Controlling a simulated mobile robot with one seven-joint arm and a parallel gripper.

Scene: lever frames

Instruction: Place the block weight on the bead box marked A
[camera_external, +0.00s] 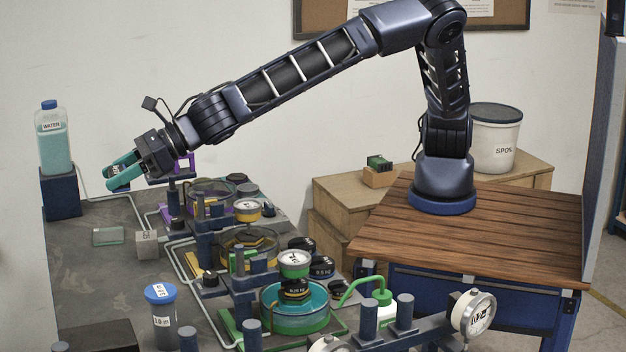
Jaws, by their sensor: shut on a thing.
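My gripper (113,175) is at the left end of the outstretched arm, above the grey bench and right of the water bottle. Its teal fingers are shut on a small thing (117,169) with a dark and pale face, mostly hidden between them. I cannot tell whether this is the block weight. Round clear containers with teal (283,313), amber (240,261) and purple (200,205) parts stand along the bench. I cannot read a letter A on any of them.
A water bottle (54,143) stands on a blue block (62,196) at the far left. A blue-lidded jar (162,322) stands in front. Dark round weights (320,267), posts and pipes crowd the middle. The bench's left part is mostly clear.

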